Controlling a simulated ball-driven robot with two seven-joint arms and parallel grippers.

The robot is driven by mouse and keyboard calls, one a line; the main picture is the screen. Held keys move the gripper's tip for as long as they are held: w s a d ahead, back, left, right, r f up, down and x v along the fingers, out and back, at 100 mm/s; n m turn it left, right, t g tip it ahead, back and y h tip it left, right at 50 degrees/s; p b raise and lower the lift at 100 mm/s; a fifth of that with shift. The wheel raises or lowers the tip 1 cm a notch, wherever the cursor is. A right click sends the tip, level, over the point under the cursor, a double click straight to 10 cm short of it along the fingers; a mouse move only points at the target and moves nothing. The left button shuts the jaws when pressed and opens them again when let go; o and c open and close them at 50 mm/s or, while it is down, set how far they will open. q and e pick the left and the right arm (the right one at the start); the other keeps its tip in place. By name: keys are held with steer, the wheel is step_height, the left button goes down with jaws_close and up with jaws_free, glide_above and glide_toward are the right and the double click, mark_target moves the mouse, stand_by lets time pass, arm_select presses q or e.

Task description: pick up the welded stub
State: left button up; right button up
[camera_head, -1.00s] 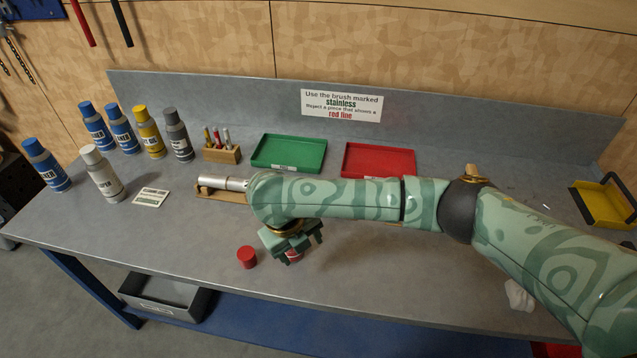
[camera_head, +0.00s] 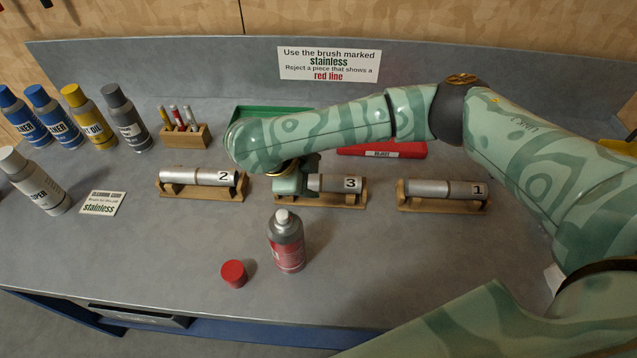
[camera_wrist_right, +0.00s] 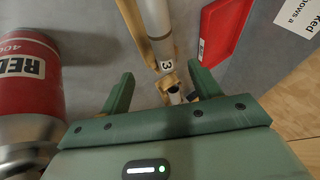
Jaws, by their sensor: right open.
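Three silver welded stubs lie in wooden cradles: stub 2 (camera_head: 200,177) at left, stub 3 (camera_head: 340,184) in the middle, stub 1 (camera_head: 440,188) at right. Each has a darker band around it. My right gripper (camera_head: 303,186) is open over the left end of stub 3, partly hiding it. In the right wrist view, the numbered end of stub 3 (camera_wrist_right: 157,22) shows between the open fingers of my right gripper (camera_wrist_right: 163,80); contact cannot be told. My left gripper is out of view.
A red-labelled spray can (camera_head: 286,245) stands in front of stub 3, its red cap (camera_head: 233,273) beside it. A green tray (camera_head: 270,112) and a red tray (camera_head: 385,150) lie behind, partly covered by my arm. Bottles and a pen block (camera_head: 186,135) stand at left.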

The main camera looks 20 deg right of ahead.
mark_target(334, 182)
steer(key=b+x, duration=0.2)
steer(key=x, duration=0.4)
steer(key=shift+a+f, duration=0.1)
steer(key=shift+f, duration=0.05)
steer(key=shift+w+d+f+b, duration=0.1)
steer(key=shift+d+f+b, duration=0.2)
steer(key=shift+d, duration=0.05)
steer(key=b+x, duration=0.1)
steer(key=x, duration=0.1)
steer(key=b+x, duration=0.1)
steer(key=x, duration=0.2)
steer(key=shift+d+r+b, duration=0.3)
steer(key=shift+d+b, duration=0.05)
steer(key=shift+b, duration=0.05)
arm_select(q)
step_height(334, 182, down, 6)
arm_select(e)
steer(key=shift+r, duration=0.1)
